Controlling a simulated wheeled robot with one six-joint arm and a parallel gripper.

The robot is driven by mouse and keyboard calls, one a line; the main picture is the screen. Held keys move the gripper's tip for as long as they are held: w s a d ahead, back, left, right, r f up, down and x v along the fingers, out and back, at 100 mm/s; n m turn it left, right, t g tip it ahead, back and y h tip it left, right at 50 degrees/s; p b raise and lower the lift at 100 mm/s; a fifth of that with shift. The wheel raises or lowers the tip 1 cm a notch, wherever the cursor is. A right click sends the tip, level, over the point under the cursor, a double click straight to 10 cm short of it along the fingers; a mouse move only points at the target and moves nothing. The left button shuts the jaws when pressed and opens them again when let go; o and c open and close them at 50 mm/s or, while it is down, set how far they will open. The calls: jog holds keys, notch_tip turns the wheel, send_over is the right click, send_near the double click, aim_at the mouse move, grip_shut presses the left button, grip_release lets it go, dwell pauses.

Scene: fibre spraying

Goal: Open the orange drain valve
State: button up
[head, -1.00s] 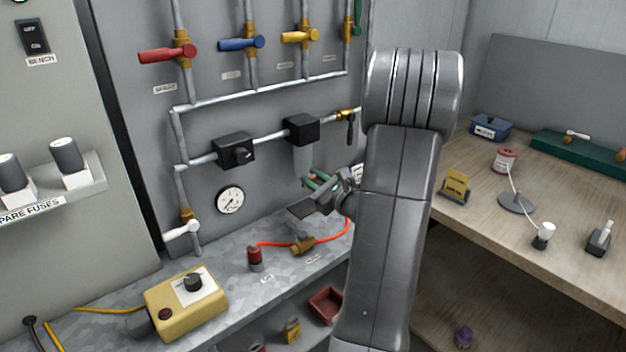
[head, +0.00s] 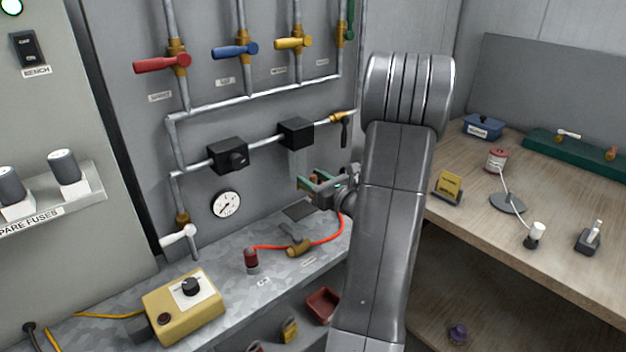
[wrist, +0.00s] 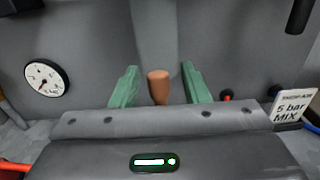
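The orange-brown drain valve (wrist: 158,87) shows in the wrist view as a short, upright, rounded knob. It sits just under a grey, see-through bowl (wrist: 155,35). My gripper (wrist: 157,88) is open, with one green finger on each side of the knob and a visible gap on both sides. In the head view my gripper (head: 312,184) is beside the lower end of the bowl (head: 298,163), which hangs below a black block on the pipe. The valve cannot be made out in the head view.
A round gauge (head: 226,204) is on the panel left of my gripper. A red hose (head: 325,238) with a brass fitting lies on the metal bench below. A "5 bar MIX" sign (wrist: 291,107) stands at the right in the wrist view. Coloured valve handles are higher up.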

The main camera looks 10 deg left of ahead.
jog(key=b+v, duration=0.2)
jog(key=v, duration=1.1)
jog(key=shift+s+d, duration=0.25)
jog(key=shift+d, duration=0.05)
jog(key=p+x, duration=0.2)
jog(key=x, duration=1.1)
jog(key=shift+w+a, duration=0.1)
jog(key=shift+a, duration=0.05)
jog(key=shift+w+a, duration=0.2)
jog(key=shift+a, duration=0.05)
jog(key=shift+s, duration=0.15)
jog(key=shift+n, duration=0.3)
